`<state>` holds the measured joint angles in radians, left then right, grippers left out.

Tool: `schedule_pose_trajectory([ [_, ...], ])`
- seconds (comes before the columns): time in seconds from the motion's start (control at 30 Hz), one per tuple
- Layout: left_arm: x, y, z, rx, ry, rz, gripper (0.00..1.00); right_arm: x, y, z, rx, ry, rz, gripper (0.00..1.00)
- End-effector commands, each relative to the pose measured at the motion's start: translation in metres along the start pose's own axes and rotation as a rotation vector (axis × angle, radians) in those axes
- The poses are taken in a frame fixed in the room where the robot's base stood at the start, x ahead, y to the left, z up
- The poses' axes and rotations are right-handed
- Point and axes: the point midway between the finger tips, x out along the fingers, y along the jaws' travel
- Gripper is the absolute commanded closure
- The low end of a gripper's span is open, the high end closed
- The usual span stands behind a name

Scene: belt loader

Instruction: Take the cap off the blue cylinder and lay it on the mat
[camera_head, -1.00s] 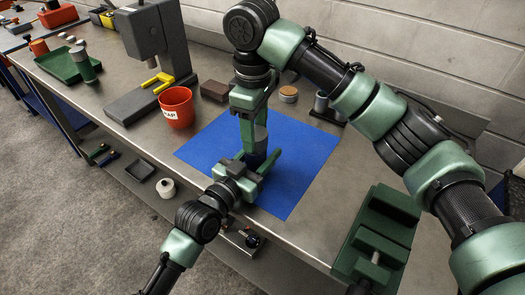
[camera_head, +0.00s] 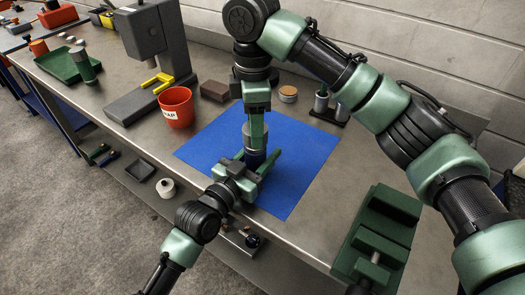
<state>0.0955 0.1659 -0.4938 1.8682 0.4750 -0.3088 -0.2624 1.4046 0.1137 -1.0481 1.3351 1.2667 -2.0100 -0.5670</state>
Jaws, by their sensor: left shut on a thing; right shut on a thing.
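The blue cylinder (camera_head: 256,157) is upright over the blue mat (camera_head: 305,150), its lower part hidden by my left gripper. Its grey cap (camera_head: 248,141) is on top, with no gap visible between them. My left gripper (camera_head: 262,165) comes from the front left and is shut on the blue cylinder. My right gripper (camera_head: 256,137) points down from above and is shut on the cap, its fingers partly covering it. I cannot tell whether the cylinder touches the mat.
A red bin (camera_head: 177,107) stands left of the mat, beside a grey press (camera_head: 152,60). A brown block (camera_head: 214,91), a wood-topped round piece (camera_head: 288,94) and a dark holder with grey cylinders (camera_head: 329,108) are behind. A green vise (camera_head: 378,245) stands front right. The mat's left and right parts are bare.

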Motion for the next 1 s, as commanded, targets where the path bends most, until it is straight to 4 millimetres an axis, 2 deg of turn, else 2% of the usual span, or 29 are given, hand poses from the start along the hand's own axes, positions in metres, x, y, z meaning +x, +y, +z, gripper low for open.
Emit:
schedule_pose_trajectory([
  [0.67,0.0,0.0,0.0,0.0,0.0,0.0,1.0,-0.019,0.0,0.0,0.001,0.0,0.002,1.0],
  [1.0,0.0,0.0,0.0,0.0,0.0,0.0,1.0,-0.046,0.0,0.0,0.001,0.0,0.002,1.0],
])
